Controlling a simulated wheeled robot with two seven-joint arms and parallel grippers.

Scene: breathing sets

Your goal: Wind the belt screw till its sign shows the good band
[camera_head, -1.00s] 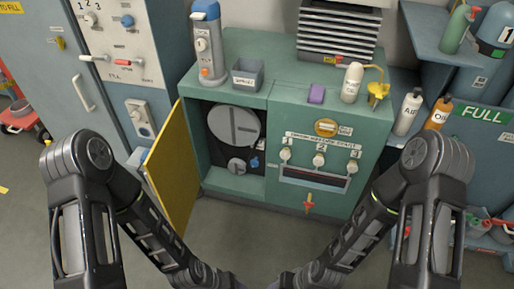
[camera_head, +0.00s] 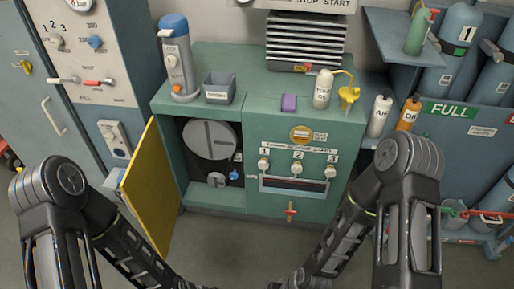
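The green compressor cabinet (camera_head: 185,105) stands ahead with its yellow door (camera_head: 152,190) swung open to the left. In its open bay are a large grey pulley disc (camera_head: 209,139), a small dark pulley (camera_head: 216,180) below it, and a small blue part (camera_head: 234,174) at the right. I cannot tell which part is the belt screw.
On the cabinet top stand a blue-capped grey cylinder (camera_head: 176,62), a grey bin (camera_head: 219,88), a purple block (camera_head: 289,102), a white bottle (camera_head: 323,89) and a yellow funnel (camera_head: 349,97). A red-handled valve (camera_head: 291,210) sticks out in front. Floor before the cabinet is clear.

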